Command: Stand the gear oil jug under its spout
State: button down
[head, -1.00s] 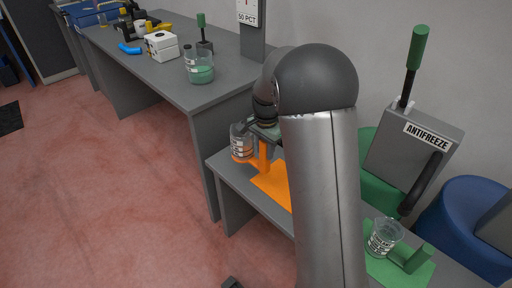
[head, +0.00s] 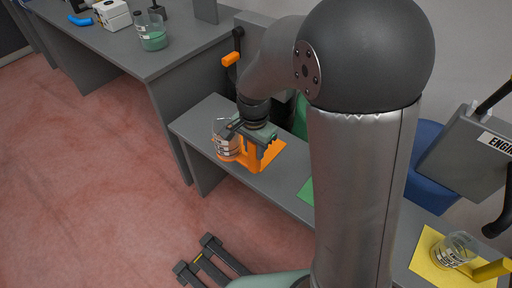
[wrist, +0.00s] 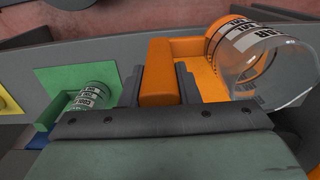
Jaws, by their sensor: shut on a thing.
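The gear oil jug (head: 226,143) is a clear, labelled cup with an orange handle (head: 252,153). My gripper (head: 258,138) is shut on the handle from above. In the wrist view the orange handle (wrist: 159,75) is between the fingers, and the clear jug (wrist: 265,60) is to the right. An orange lever (head: 232,59) shows behind the arm; its dispenser is mostly covered and I cannot see the spout.
A dispenser marked ENGINE (head: 470,145) is at right, with a jug (head: 454,251) on a yellow mat (head: 425,259). A green mat (wrist: 55,78) with another jug (wrist: 92,96) lies left in the wrist view. A taller bench (head: 150,70) holds a beaker (head: 151,35).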

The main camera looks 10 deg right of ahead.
jog(key=w+f, duration=1.2)
jog(key=shift+w+a+p, duration=0.25)
jog(key=shift+a+p, duration=0.05)
jog(key=shift+a, duration=0.15)
jog(key=shift+f, duration=0.25)
jog(key=c, duration=1.1)
grip_release()
